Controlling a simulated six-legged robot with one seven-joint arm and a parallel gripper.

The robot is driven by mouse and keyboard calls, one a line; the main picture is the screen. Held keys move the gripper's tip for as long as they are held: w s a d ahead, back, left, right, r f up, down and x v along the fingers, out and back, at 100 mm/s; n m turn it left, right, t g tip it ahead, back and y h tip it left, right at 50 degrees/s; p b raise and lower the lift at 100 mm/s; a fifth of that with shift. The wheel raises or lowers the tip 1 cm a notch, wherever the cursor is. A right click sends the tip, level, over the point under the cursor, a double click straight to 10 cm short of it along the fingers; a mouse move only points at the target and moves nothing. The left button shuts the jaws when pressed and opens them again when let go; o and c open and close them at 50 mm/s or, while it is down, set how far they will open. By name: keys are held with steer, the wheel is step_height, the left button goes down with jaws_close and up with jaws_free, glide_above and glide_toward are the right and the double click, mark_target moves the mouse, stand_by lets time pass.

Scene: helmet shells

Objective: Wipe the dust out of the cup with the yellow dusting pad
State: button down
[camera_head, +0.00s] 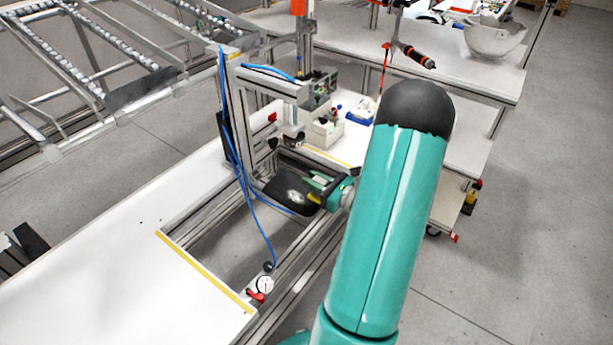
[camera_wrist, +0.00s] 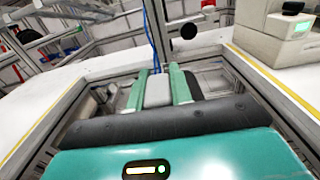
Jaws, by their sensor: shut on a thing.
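The cup (camera_head: 275,192) is a dark, shallow hollow set in the metal frame under the press-like fixture in the head view. A pale dusty patch (camera_head: 295,196) shows on its dark inside. My gripper (camera_head: 317,190) is at the cup's right side, its green fingers pointing left over the rim. The yellow dusting pad (camera_head: 314,198) shows as a small yellow spot at the fingers. In the wrist view my gripper (camera_wrist: 157,90) has a grey block between its two green fingers. The pad's yellow face is hidden there. I cannot tell whether the pad touches the cup.
A metal post with blue hoses (camera_head: 237,140) stands left of the cup, and the fixture head (camera_head: 300,95) hangs behind and above it. A white table (camera_head: 120,245) with yellow edge strips lies front left. A gauge (camera_head: 264,284) sits at the frame's near end.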

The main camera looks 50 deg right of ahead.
steer(key=s, duration=0.5)
steer(key=shift+s+d, duration=0.25)
steer(key=shift+s, duration=0.1)
steer(key=shift+f, duration=0.2)
stand_by(0.4)
